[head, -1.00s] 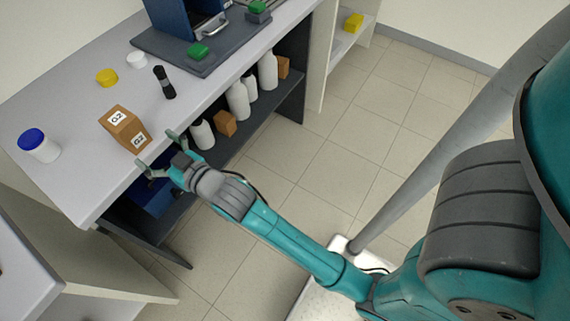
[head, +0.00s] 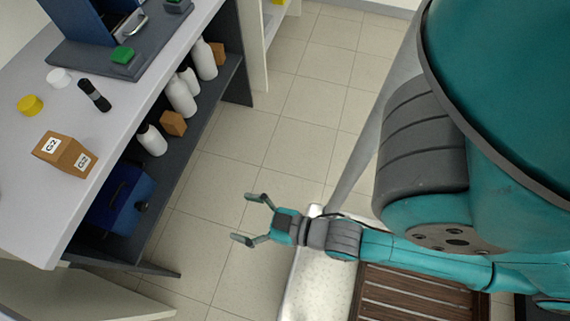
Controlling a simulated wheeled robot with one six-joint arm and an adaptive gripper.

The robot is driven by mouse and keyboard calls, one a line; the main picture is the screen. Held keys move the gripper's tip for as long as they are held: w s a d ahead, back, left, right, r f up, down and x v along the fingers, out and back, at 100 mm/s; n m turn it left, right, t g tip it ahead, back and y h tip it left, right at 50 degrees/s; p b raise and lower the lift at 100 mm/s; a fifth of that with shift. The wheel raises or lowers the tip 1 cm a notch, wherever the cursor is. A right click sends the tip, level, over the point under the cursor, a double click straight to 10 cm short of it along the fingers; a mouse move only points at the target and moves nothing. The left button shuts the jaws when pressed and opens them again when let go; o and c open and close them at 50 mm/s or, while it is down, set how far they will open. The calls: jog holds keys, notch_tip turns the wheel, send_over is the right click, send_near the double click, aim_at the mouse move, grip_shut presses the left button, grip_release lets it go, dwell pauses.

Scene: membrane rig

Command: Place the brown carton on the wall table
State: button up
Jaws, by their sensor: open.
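A brown carton (head: 66,154) with white labels reading G2 sits on the grey worktop (head: 121,112) at the left, near its front edge. My gripper (head: 246,218) is open and empty. It is held out over the tiled floor, to the right of the worktop and well apart from the carton. Which surface is the wall table I cannot tell from this view.
On the worktop are a yellow cap (head: 30,105), a white cap (head: 60,78), a black marker-like item (head: 94,95) and a blue device (head: 119,22). The shelf below holds white bottles (head: 181,97), a small brown box (head: 173,124) and a blue case (head: 118,197). Floor (head: 263,133) is clear.

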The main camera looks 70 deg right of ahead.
jog(key=s+r+g, duration=0.1)
jog(key=s+r, duration=0.2)
jog(key=s, duration=0.8)
jog(key=shift+s+d, duration=0.15)
